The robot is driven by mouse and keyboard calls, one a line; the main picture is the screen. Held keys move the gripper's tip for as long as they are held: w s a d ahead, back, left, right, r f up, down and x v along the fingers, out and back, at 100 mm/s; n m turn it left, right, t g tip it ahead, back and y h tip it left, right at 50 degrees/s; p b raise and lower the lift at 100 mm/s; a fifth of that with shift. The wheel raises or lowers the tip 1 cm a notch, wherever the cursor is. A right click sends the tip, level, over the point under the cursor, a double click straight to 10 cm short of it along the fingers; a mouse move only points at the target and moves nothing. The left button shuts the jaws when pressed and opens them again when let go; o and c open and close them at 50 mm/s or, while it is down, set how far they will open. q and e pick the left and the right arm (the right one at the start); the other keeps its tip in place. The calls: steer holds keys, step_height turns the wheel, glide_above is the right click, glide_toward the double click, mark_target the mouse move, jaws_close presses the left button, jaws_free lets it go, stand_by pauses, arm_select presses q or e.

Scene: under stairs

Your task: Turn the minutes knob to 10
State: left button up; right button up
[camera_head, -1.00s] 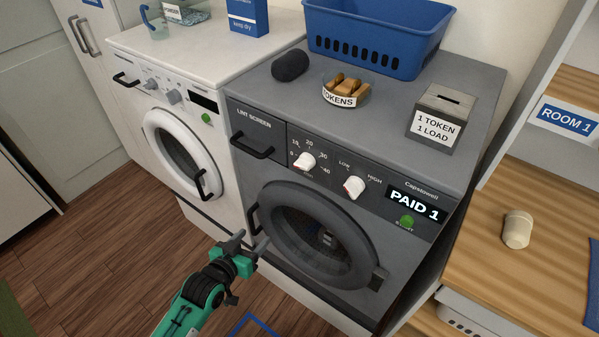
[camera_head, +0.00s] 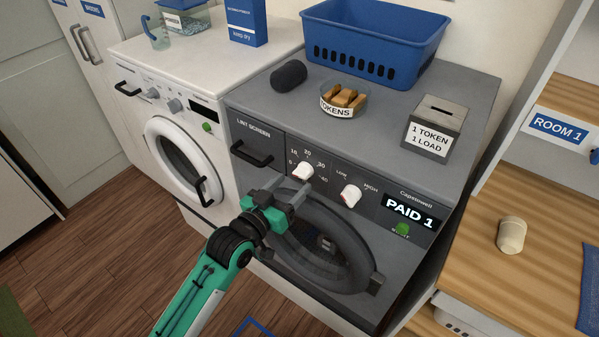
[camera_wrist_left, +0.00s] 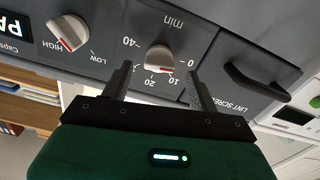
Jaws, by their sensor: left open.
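The minutes knob (camera_head: 302,171) is a white round knob on the grey dryer's front panel, with marks from 0 to 40 around it. In the left wrist view the minutes knob (camera_wrist_left: 159,59) shows upside down, with a red mark pointing between 0 and 10, close to 10. My left gripper (camera_head: 288,190) is open just in front of and below the knob. In the left wrist view its two fingers (camera_wrist_left: 160,82) lie apart, one on each side of the knob, with nothing held. I cannot tell how far the fingertips are from the panel. My right gripper is not visible.
A second knob, LOW to HIGH (camera_head: 350,195), sits to the right. The lint screen handle (camera_head: 251,153) sticks out to the left. The dryer door (camera_head: 318,240) is below. Tokens bowl (camera_head: 344,98), token box (camera_head: 434,127) and blue basket (camera_head: 375,42) stand on top.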

mark_target(299, 174)
arm_select(q)
steer(key=shift+p+x, duration=0.3)
steer(key=shift+x, duration=1.9)
steer(key=c, duration=1)
